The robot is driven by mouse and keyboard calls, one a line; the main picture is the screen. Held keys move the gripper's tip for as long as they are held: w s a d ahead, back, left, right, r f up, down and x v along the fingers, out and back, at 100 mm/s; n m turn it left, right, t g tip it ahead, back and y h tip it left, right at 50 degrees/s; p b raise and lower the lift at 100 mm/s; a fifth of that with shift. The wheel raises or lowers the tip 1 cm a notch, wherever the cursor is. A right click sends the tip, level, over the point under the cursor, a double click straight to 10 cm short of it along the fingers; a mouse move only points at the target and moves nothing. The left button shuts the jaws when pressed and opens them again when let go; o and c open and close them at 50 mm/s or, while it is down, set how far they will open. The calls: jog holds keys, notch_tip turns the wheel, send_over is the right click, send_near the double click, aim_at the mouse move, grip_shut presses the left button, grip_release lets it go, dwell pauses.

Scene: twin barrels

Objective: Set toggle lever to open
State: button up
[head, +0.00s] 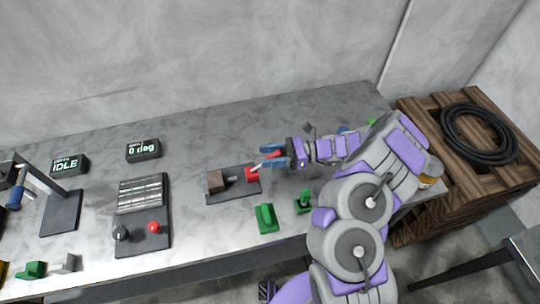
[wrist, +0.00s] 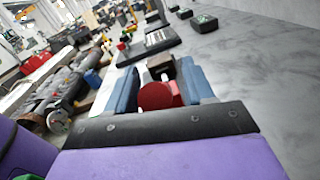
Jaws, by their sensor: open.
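The toggle lever (head: 255,167) has a red handle on a red block, mounted on a dark plate (head: 232,195) with a brown block (head: 215,181) at its left end. My gripper (head: 272,157) is open, its blue fingers at the handle's right end. In the wrist view, the lever's round red knob (wrist: 155,96) lies between the two blue fingers of my gripper (wrist: 160,88). The fingers look apart from the knob, but contact is hard to tell. The dark block (wrist: 160,66) shows beyond the knob.
Green pieces (head: 265,217) stand in front of the plate. A panel with two knobs (head: 142,215) is to the left. Displays read "IDLE" (head: 67,165) and "0 deg" (head: 143,150). A wooden crate (head: 470,190) with a coiled black hose stands at the right.

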jog(key=shift+a, duration=0.3)
jog(key=shift+d, duration=0.25)
jog(key=shift+c, duration=0.5)
jog(key=shift+d, duration=0.25)
jog(key=c, duration=0.3)
jog(key=shift+a+r, duration=0.1)
grip_shut()
